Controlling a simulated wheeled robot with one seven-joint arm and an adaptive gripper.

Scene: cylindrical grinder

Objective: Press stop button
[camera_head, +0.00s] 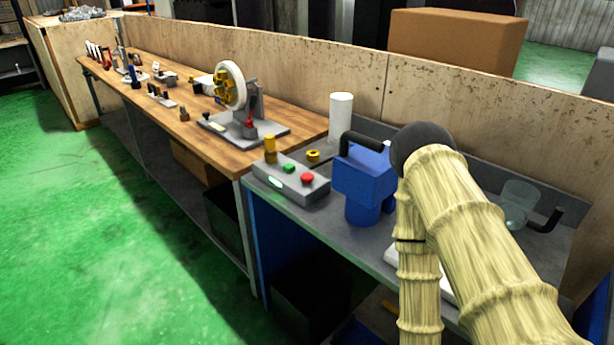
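A grey control box (285,185) sits near the left end of the grey bench. On its top are a red button (307,178), which looks like the stop button, and a green button (289,168) to its left. A small pale green oval (275,182) shows on its front face. The red button is in plain sight with nothing over it. My arm, with its yellow bamboo-like links, is at the right, apart from the box in the picture. I cannot make out my gripper in this view.
A blue machine (364,182) with a black handle stands right of the box. A white cylinder (341,116) and a yellow ring (313,156) are behind. A wooden bench (160,118) holds a wheel fixture (233,90) and tools. The green floor (80,230) is clear at left.

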